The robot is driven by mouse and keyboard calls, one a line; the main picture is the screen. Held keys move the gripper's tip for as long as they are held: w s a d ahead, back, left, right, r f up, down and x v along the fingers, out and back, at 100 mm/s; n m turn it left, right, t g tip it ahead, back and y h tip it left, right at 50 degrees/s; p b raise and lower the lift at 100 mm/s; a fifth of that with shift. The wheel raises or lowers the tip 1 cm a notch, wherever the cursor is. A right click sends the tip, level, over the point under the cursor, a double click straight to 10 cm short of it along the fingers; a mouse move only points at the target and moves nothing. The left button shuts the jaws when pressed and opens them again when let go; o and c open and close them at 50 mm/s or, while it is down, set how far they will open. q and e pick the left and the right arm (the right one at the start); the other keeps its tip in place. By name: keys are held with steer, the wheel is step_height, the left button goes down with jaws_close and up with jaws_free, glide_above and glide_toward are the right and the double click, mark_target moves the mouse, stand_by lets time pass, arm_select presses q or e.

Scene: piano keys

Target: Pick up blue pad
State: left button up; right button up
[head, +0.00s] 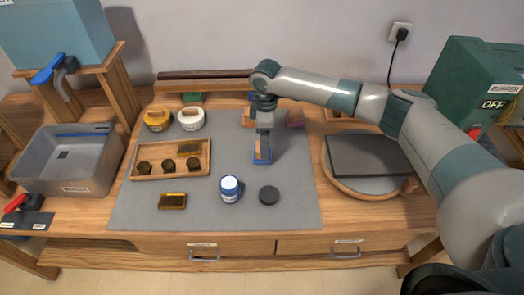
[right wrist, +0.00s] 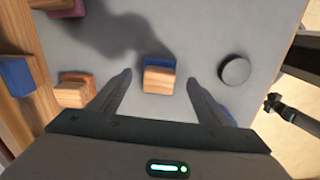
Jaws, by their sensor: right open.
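The blue pad (head: 262,158) is a small wooden block with a blue part, on the grey mat in the head view. In the right wrist view the blue pad (right wrist: 158,77) shows its wooden side, with blue along its far edge. My right gripper (head: 264,138) is directly over it and partly hides it in the head view. In the right wrist view the right gripper (right wrist: 159,78) is open, with one finger on each side of the pad and gaps showing on both sides. My left gripper is not in view.
A dark round disc (head: 269,195) and a white bottle with a blue lid (head: 230,189) stand nearer the front. An orange pad (head: 248,118) and a purple pad (head: 295,118) lie behind. A wooden tray (head: 144,148) is at left, a round board (head: 382,186) at right.

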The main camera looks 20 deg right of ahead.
mark_target(256, 158)
steer(key=shift+f, duration=0.1)
steer(key=shift+a+f, duration=0.1)
steer(key=shift+f, duration=0.1)
steer(key=f, duration=0.1)
steer(key=f+p, duration=0.2)
steer(key=f, duration=0.1)
steer(key=shift+w+a, duration=0.1)
steer(key=shift+a, duration=0.2)
steer(key=shift+f, duration=0.35)
steer(key=c, duration=1.1)
